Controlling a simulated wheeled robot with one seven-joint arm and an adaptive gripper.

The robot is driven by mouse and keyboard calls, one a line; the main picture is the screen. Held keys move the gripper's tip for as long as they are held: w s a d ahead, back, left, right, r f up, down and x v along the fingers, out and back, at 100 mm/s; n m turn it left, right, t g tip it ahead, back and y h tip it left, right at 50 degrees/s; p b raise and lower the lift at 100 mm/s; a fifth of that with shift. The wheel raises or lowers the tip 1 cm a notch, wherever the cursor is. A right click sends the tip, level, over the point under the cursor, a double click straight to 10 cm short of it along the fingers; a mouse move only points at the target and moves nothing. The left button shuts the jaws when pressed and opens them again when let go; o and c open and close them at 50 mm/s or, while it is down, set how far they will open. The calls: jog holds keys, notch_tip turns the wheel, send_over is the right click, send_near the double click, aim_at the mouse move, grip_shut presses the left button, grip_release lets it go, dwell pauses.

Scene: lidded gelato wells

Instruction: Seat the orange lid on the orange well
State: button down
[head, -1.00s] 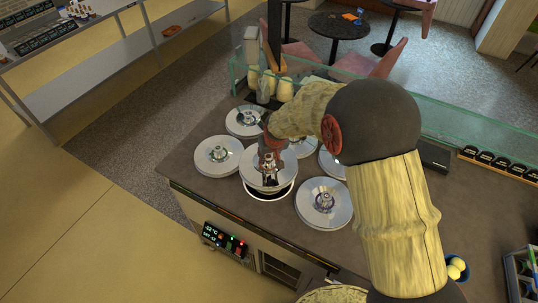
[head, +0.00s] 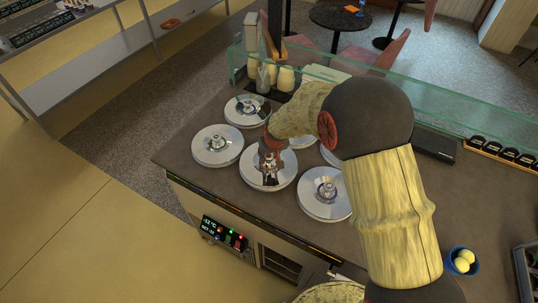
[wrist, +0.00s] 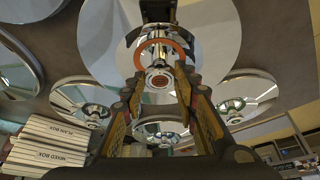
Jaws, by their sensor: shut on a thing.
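The orange lid (head: 254,181) is a silvery round disc in the front middle of the counter. In the wrist view the lid (wrist: 215,45) shows an orange ring around its centre knob. My gripper (head: 268,160) is over the middle of the lid, and in the wrist view its fingers (wrist: 159,80) are shut on the knob. The lid looks level and low, covering the well beneath. The well's opening is hidden, and I cannot tell whether the lid rests fully on its rim.
Other lidded wells stand close around: one at left (head: 217,145), one behind (head: 247,110), one at right (head: 324,195), others partly behind my arm. A glass guard (head: 440,118) runs along the counter's far side. A blue bowl (head: 461,262) stands at right.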

aim_at(271, 167)
jog(key=shift+f+b, duration=0.75)
jog(key=shift+f, duration=0.35)
dwell(0.6)
jog(key=c, duration=1.7)
grip_release()
jog(key=shift+o, duration=1)
jog(key=o, duration=0.4)
jog(key=shift+c, duration=0.2)
jog(key=shift+r, duration=0.1)
jog(key=shift+p+v, duration=2)
jog(key=shift+v, duration=1.95)
